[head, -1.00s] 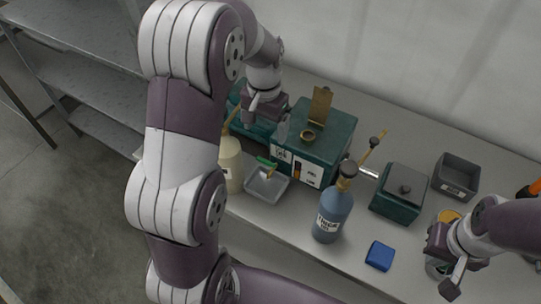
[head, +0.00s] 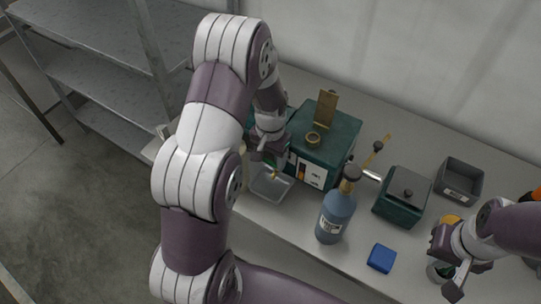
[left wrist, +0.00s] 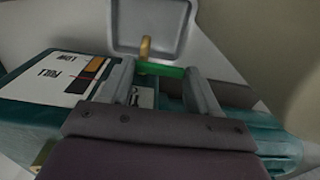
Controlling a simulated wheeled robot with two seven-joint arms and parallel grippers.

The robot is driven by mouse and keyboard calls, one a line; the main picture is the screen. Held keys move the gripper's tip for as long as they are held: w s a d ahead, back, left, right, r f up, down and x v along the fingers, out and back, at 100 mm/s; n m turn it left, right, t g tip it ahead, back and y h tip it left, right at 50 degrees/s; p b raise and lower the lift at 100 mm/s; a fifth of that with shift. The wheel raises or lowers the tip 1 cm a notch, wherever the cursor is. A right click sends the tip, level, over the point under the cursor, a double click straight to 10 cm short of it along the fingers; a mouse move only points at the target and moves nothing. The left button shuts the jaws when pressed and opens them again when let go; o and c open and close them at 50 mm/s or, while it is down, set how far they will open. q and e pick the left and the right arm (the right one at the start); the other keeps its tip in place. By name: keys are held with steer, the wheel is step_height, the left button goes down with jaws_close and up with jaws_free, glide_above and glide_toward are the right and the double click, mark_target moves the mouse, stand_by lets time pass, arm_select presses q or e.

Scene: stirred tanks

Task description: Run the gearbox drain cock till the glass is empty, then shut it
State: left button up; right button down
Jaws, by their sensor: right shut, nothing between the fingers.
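The teal gearbox (head: 332,135) stands on the bench with a brass filler neck on top. Its sight glass (left wrist: 85,74) is amber toward the LOW mark and dark toward the FULL mark. The drain cock has a green handle (left wrist: 160,69) and a brass spout (left wrist: 145,47) over a grey tray (head: 262,189). My left gripper (head: 268,160) is open at the cock; in the left wrist view its fingers (left wrist: 161,78) are on either side of the handle, with no clear contact visible. I see no stream from the spout. My right gripper (head: 446,260) is shut and empty at the right.
A blue-grey bottle (head: 336,216) stands right of the tray, with a blue block (head: 381,258) beyond it. A lidded teal box (head: 401,196) and a grey bin (head: 460,178) stand further right. My left arm hides the cream bottle in the head view.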

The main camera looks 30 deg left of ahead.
mark_target(270, 162)
arm_select(q)
steer(key=shift+c, duration=0.4)
steer(key=shift+s+n, duration=0.15)
steer(key=shift+n, duration=0.75)
steer(key=o, duration=1.1)
steer(key=shift+c, duration=0.2)
steer(key=shift+r, duration=0.1)
step_height(270, 162, up, 12)
steer(key=b, duration=0.1)
steer(key=shift+r, duration=0.25)
